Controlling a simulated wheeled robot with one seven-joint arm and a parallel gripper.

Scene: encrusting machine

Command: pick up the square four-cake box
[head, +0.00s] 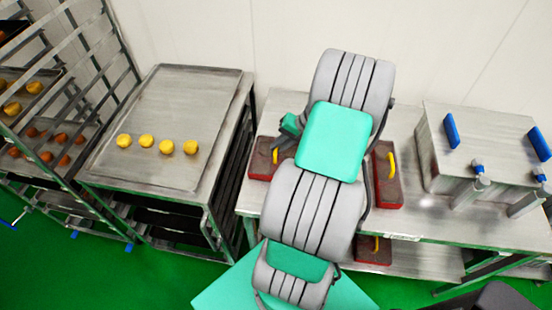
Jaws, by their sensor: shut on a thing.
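A red box with a brown top and a yellow handle (264,158) is at the left end of the steel table, partly hidden by my arm. It seems to be the square four-cake box, but its full shape does not show. My gripper (279,147) is above it at its right side, pointing down, and is shut on it at the handle. The fingertips are small and partly covered. I cannot tell whether the box touches the table.
A longer red box with a yellow handle (387,180) stands right of my arm; another red box (374,250) is on the lower shelf. A steel machine with blue handles (484,145) is at the right. A tray with yellow cakes (175,100) and a rack are left.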

